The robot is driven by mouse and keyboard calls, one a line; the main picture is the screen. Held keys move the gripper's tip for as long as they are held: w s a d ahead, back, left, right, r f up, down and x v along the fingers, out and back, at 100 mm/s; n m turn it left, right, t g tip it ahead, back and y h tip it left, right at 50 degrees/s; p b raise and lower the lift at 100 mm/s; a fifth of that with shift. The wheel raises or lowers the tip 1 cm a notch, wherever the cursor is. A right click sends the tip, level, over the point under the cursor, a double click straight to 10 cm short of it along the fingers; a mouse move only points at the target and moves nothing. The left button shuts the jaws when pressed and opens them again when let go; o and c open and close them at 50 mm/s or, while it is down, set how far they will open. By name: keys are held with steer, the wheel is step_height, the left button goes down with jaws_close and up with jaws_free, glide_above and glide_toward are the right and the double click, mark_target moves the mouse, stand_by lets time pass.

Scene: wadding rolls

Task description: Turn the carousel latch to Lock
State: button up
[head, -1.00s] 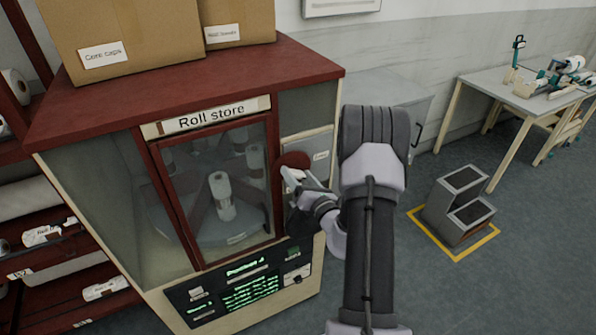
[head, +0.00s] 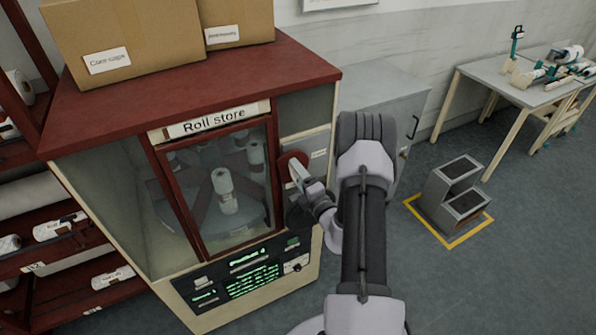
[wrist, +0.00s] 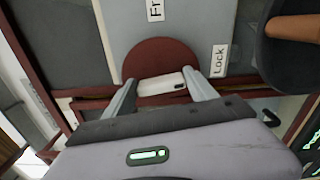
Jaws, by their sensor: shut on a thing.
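The carousel latch is a dark red disc (head: 291,164) on a grey plate, on the front of the Roll store cabinet, right of its glass door. In the wrist view the disc (wrist: 157,58) carries a pale bar handle (wrist: 160,88) with a small dark mark near its right end. My gripper (wrist: 158,82) is shut on this handle, one finger at each end. A "Lock" label (wrist: 219,60) is right of the disc; a partly cut-off label starting "Fr" (wrist: 154,10) is above it. In the head view my gripper (head: 297,169) covers part of the latch.
The Roll store cabinet (head: 190,88) has white rolls behind its glass door (head: 212,225) and a green-lit panel (head: 250,282) below. Boxes stand on top. A grey cabinet (head: 385,98) is behind my arm. A step stool (head: 452,195) stands on open floor at right, before a workbench (head: 510,85).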

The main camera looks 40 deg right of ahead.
steer(key=shift+m+p, duration=0.3)
steer(key=shift+m, duration=0.5)
steer(key=o, duration=1.4)
steer(key=shift+c, duration=0.2)
steer(key=v, duration=1.7)
steer(key=shift+s+b, duration=0.25)
steer(key=shift+b, duration=0.2)
steer(key=shift+f, duration=0.1)
